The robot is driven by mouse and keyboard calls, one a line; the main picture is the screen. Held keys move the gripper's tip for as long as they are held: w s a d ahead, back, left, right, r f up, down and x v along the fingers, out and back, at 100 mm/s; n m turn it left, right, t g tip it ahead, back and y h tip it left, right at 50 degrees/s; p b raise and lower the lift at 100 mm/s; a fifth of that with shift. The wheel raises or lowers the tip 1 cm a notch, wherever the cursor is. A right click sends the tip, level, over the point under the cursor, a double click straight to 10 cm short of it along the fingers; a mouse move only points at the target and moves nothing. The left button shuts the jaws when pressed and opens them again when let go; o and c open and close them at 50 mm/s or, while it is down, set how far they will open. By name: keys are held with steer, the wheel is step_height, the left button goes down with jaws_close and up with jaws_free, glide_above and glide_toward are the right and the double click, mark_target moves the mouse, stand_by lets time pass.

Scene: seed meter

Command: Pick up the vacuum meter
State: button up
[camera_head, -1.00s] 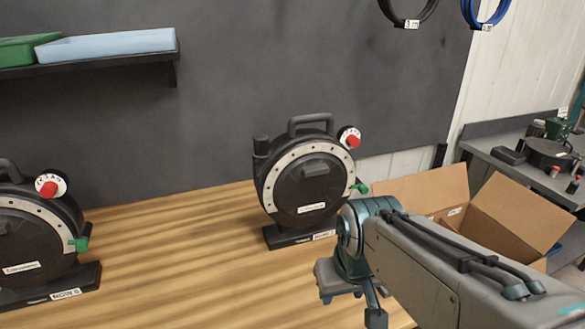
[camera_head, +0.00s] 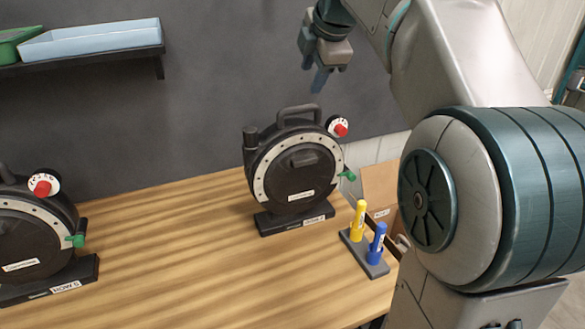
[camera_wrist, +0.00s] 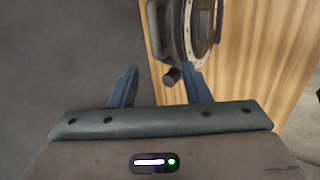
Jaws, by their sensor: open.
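Two similar black round vacuum meters stand upright on the wooden table, each with a pale ring, a red-knobbed dial and a green lever. One (camera_head: 297,178) is in the middle, with a handle on top. The other (camera_head: 32,245) is at the left, cut by the frame edge, its base labelled like "ROW 5". My gripper (camera_head: 319,80) is open and empty, above the middle meter and apart from it. In the wrist view, my gripper's fingers (camera_wrist: 160,88) are spread, with a meter (camera_wrist: 195,30) beyond them at the top, partly cut off.
A small grey stand (camera_head: 364,253) holds a yellow marker (camera_head: 358,221) and a blue marker (camera_head: 377,243) right of the middle meter. A shelf (camera_head: 90,58) with a blue tray hangs at upper left. A cardboard box (camera_head: 380,187) is mostly hidden by my arm. Table between the meters is clear.

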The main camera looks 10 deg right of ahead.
glide_toward(298, 108)
steer(key=x, duration=0.4)
steer(key=shift+s+a+f, duration=0.1)
steer(key=shift+s+f, duration=0.05)
steer(key=shift+f, duration=0.05)
steer(key=x, duration=0.2)
steer(key=p+x, duration=0.1)
steer(key=x, duration=0.1)
steer(key=shift+w+r+p, duration=0.1)
steer(key=shift+w+p, duration=0.2)
steer(key=shift+w, duration=0.05)
steer(key=shift+w+f, duration=0.25)
steer(key=shift+f, duration=0.2)
jaws_close()
stand_by(0.4)
steer(key=shift+w+r, duration=0.1)
steer(key=shift+r, duration=0.1)
